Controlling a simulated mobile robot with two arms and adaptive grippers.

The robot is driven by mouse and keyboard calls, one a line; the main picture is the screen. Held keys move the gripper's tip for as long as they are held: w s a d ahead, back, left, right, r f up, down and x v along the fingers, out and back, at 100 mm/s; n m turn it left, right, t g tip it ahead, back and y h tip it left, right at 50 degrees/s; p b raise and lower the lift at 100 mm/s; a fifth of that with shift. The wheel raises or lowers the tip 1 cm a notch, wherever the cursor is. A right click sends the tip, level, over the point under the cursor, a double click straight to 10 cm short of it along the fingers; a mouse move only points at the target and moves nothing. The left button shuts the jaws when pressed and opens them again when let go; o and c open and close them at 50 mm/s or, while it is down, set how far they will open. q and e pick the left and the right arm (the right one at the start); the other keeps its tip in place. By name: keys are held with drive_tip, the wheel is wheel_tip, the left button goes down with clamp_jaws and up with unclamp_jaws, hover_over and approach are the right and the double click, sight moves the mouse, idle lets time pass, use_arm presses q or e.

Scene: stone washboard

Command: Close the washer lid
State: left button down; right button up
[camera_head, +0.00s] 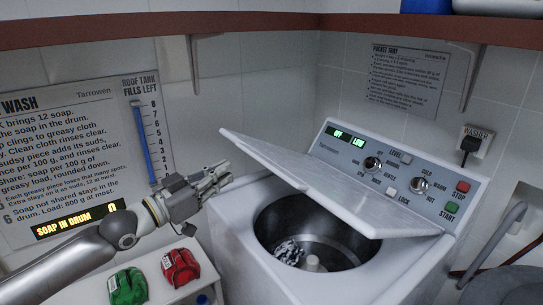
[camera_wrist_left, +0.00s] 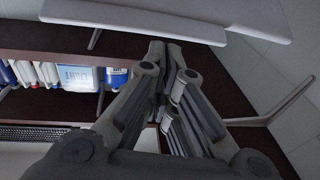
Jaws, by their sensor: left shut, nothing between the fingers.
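The white washer (camera_head: 235,258) stands at the lower right with its round metal drum (camera_head: 350,252) exposed. A crumpled black-and-white cloth (camera_head: 289,252) lies in the drum. The washer lid (camera_head: 320,180) is partly open, tilted over the drum, its free edge raised toward the upper left. My left gripper (camera_head: 226,174) is shut and empty, just left of the lid and below its raised edge. In the left wrist view the fingers (camera_wrist_left: 166,45) point toward a white panel (camera_wrist_left: 195,17) that looks like the lid; I cannot tell whether they touch. My right gripper is not in view.
A white surface left of the washer holds a green bundle (camera_head: 128,287) and a red bundle (camera_head: 180,267). The control panel (camera_head: 395,178) rises behind the lid. A brown shelf (camera_head: 270,27) runs above, with bottles (camera_wrist_left: 45,74) in the wrist view.

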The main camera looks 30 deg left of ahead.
use_arm(q)
drive_tip(key=s+d+r+m+h, duration=0.2)
drive_tip(key=d+r+h, duration=0.1)
drive_tip(key=d+r, duration=0.3)
drive_tip(key=r+p, duration=0.1)
drive_tip(key=p, duration=0.4)
hover_over(278, 170)
drive_tip(key=shift+s, duration=0.15)
drive_tip(key=shift+d+f, duration=0.1)
drive_tip(key=shift+f, duration=0.2)
drive_tip(key=shift+s+a+f+p, duration=0.15)
drive_tip(key=shift+s+f, duration=0.1)
drive_tip(key=shift+f, duration=0.3)
drive_tip(key=shift+s+a+f+p, duration=0.1)
drive_tip(key=shift+s+f, duration=0.2)
drive_tip(key=shift+f, duration=0.2)
drive_tip(key=shift+s+a+f+p, duration=0.15)
drive_tip(key=shift+s+f, duration=0.1)
drive_tip(key=shift+f, duration=0.3)
drive_tip(key=shift+f, duration=0.15)
